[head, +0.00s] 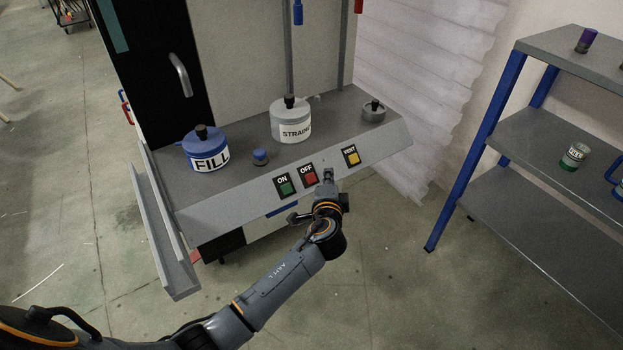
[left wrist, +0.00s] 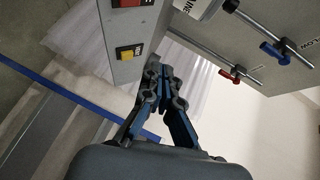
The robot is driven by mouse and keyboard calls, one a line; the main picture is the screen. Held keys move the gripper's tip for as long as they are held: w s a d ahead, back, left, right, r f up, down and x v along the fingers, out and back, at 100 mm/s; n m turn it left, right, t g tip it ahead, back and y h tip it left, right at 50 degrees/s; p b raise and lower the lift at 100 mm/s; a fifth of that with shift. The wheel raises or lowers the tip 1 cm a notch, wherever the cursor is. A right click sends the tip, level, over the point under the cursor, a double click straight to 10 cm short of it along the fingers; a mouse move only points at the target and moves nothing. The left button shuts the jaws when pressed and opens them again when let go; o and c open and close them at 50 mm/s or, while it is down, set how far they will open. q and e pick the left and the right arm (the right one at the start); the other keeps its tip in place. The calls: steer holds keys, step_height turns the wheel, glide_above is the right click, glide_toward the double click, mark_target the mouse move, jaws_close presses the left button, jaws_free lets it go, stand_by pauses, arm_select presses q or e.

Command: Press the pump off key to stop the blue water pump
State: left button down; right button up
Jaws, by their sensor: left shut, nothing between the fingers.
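The red OFF key (head: 310,179) sits on the sloped front panel (head: 240,199) of the grey bench, between the green ON key (head: 287,187) and the yellow VENT key (head: 353,158). My left gripper (head: 328,174) is shut and empty, its tips close to the right of the red key; I cannot tell whether they touch the panel. In the left wrist view the shut fingers (left wrist: 160,72) point past the yellow key (left wrist: 128,53), and the red key (left wrist: 129,3) is cut by the top edge. My right gripper is out of view. I cannot make out a blue pump for certain.
A blue FILL pot (head: 205,153), a small blue knob (head: 260,157), a white STRAIN pot (head: 291,124) and a small grey lidded pot (head: 373,111) stand on the bench top. A blue-legged shelf (head: 475,150) stands at the right. Open floor lies in front.

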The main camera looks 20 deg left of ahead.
mark_target(315, 180)
arm_select(q)
steer(key=shift+w+a+f+b, duration=0.6)
steer(key=shift+a+f+b, duration=0.2)
steer(key=shift+f+b, duration=0.15)
steer(key=shift+w+a+f+b, duration=0.65)
steer(key=shift+a+f+b, duration=0.15)
steer(key=shift+f, duration=0.25)
steer(key=shift+w+a+f+b, duration=0.6)
steer(key=shift+a+f+b, duration=0.15)
steer(key=shift+f+b, duration=0.2)
steer(key=shift+f, duration=0.15)
steer(key=shift+w+a+f, duration=0.15)
steer(key=shift+a+f, duration=0.05)
steer(key=shift+a, duration=0.05)
steer(key=shift+w+a+f+b, duration=0.2)
steer(key=shift+a+f+b, duration=0.1)
steer(key=shift+b, duration=0.3)
steer(key=shift+s+d+r+p, duration=0.25)
steer(key=shift+d+r+p, duration=0.1)
steer(key=shift+r+p, duration=0.2)
steer(key=shift+s+d, duration=0.15)
